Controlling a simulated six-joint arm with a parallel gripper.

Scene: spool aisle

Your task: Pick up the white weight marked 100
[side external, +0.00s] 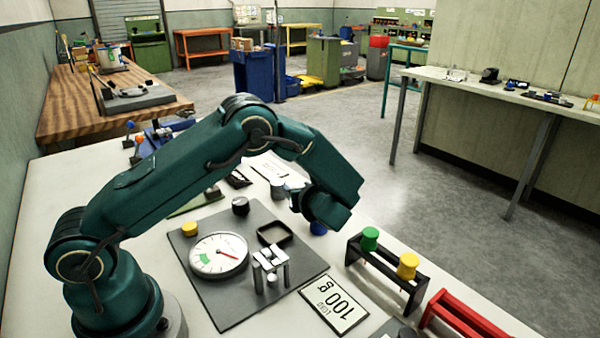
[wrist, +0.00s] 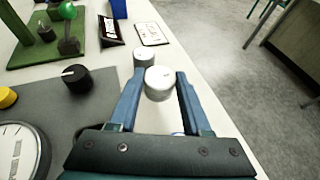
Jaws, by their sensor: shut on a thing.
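My gripper (wrist: 161,80) is shut on a white cylindrical weight (wrist: 159,84) in the wrist view, with a blue finger on either side of it. A small mark shows on its top, too small to read. A second pale cylinder (wrist: 143,57) stands just beyond it; it also shows in the side external view (side external: 277,187). In that view my gripper (side external: 297,192) hangs beyond the grey mat, and my wrist hides part of the held weight. I cannot tell whether the weight touches the table.
A black rack (side external: 388,277) holds green and yellow pieces. The table edge is close on the right.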

